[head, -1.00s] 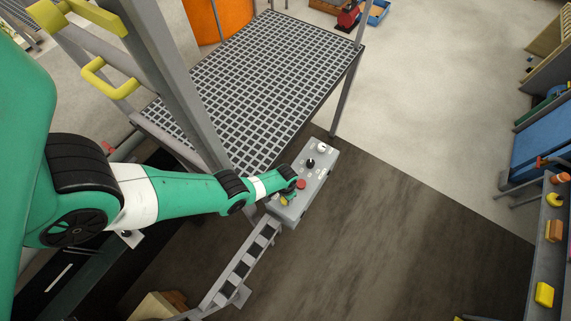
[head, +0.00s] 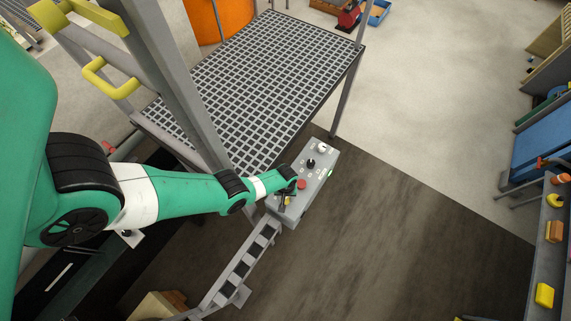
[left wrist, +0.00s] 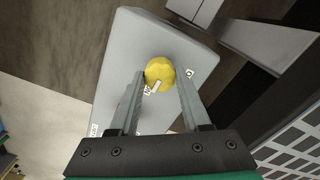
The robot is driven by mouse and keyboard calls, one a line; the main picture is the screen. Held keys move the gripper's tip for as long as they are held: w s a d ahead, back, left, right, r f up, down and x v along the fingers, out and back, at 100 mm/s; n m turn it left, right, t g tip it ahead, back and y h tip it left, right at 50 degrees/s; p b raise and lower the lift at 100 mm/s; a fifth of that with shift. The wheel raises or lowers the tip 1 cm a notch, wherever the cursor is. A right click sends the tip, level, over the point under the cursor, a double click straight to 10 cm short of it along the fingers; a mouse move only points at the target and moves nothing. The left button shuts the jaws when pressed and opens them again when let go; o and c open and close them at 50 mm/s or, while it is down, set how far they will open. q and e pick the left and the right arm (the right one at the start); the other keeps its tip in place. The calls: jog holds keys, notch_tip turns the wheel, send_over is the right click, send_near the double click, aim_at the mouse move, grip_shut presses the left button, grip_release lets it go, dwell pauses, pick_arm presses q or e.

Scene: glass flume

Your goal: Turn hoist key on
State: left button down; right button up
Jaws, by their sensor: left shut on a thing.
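A grey control box (head: 312,187) stands at the corner of the grated platform, with a white knob, a black knob and a red button on its face. The yellow round hoist key (left wrist: 159,73) is at the box's near end; a bit of it shows in the head view (head: 289,201). A small white mark runs across the key, slanted in the left wrist view. My left gripper (left wrist: 161,80) is shut on the key, one finger on each side. In the head view my left gripper (head: 284,198) partly covers the key. My right gripper is out of view.
The grated platform (head: 260,80) and a grey post stand beside my left arm. A ladder-like grey piece (head: 240,265) slopes down below the box. The dark floor (head: 360,230) right of the box is clear. Shelves stand at the far right.

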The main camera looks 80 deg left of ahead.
pick_arm(q)
jog(key=shift+n, duration=0.4)
jog(key=shift+c, duration=1.9)
grip_release()
